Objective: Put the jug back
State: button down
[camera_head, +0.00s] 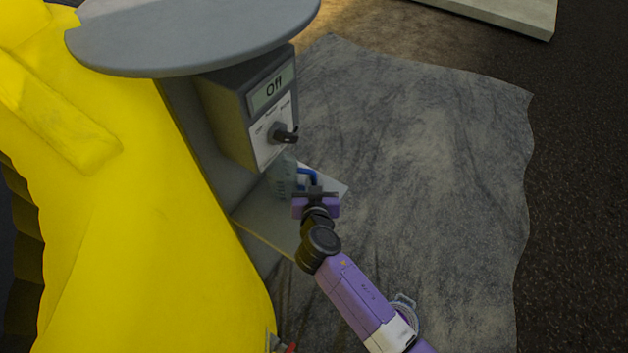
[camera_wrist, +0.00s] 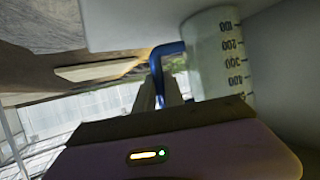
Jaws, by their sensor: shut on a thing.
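The jug (camera_head: 283,178) is a pale, see-through measuring jug with a blue handle (camera_head: 308,175). It is over the small grey shelf (camera_head: 262,218) under the control box. I cannot tell whether its base touches the shelf. My gripper (camera_head: 312,188) is at the jug's right side, shut on the blue handle. In the wrist view the jug (camera_wrist: 222,55) shows dark volume marks that read upside down, and the handle (camera_wrist: 157,65) runs down to the fingers (camera_wrist: 168,97). My gripper partly hides the handle and the jug's lower part.
The control box (camera_head: 250,105) reads "Off" and has a black knob (camera_head: 284,134) just above the jug. A round grey top (camera_head: 190,30) overhangs it. A large yellow body (camera_head: 130,220) stands at left. Grey ground sheet (camera_head: 430,170) lies open to the right.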

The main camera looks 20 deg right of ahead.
jog(key=shift+f, duration=0.2)
jog(key=c, duration=1.4)
grip_release()
jog(key=shift+c, duration=0.2)
jog(key=shift+r, duration=0.2)
jog(key=b+v, duration=0.1)
jog(key=v, duration=1.1)
jog(key=s+d+f+n+y, duration=0.1)
jog(key=s+n+y, duration=0.15)
jog(key=s, duration=0.65)
jog(key=s+d+f+n+y, duration=0.1)
jog(key=s+f+n+y, duration=0.15)
jog(key=s, duration=0.65)
jog(key=s+d+r+t, duration=0.2)
jog(key=s+r, duration=1.1)
jog(key=r, duration=0.3)
